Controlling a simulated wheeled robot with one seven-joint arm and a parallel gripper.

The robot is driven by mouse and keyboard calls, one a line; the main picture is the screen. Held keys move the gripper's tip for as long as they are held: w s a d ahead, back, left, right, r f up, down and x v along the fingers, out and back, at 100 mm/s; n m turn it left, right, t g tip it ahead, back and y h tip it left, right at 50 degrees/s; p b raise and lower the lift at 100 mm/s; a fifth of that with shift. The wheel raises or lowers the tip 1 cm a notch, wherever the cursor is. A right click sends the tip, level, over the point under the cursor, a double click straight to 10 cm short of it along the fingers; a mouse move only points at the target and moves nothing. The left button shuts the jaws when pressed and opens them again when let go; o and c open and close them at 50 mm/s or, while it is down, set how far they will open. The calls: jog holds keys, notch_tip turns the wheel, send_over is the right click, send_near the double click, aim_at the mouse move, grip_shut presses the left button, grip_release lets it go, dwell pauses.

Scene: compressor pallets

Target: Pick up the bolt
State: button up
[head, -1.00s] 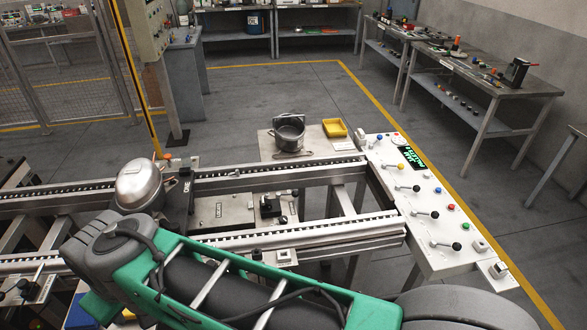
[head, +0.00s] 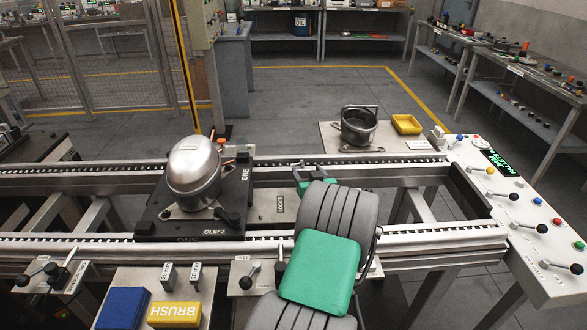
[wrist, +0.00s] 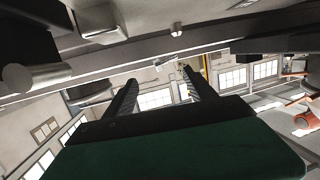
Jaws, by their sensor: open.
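I cannot make out a bolt in either view; my arm hides part of the conveyor in the head view. My gripper (wrist: 160,92) shows in the wrist view with two dark, ridged fingers spread apart and nothing visible between them. The wrist view looks toward windows and overhead beams, not the work surface.
A silver compressor (head: 194,166) sits on a dark pallet (head: 160,224) on the conveyor. Behind stand a pot (head: 358,128) and a yellow bin (head: 406,124). A control panel (head: 520,222) is at right.

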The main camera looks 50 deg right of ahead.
aim_at(297, 164)
jog(key=x, duration=0.7)
jog(key=shift+w+a+p, duration=0.35)
jog(key=shift+w+p, duration=0.05)
jog(key=shift+r, duration=0.1)
jog(key=c, duration=1.4)
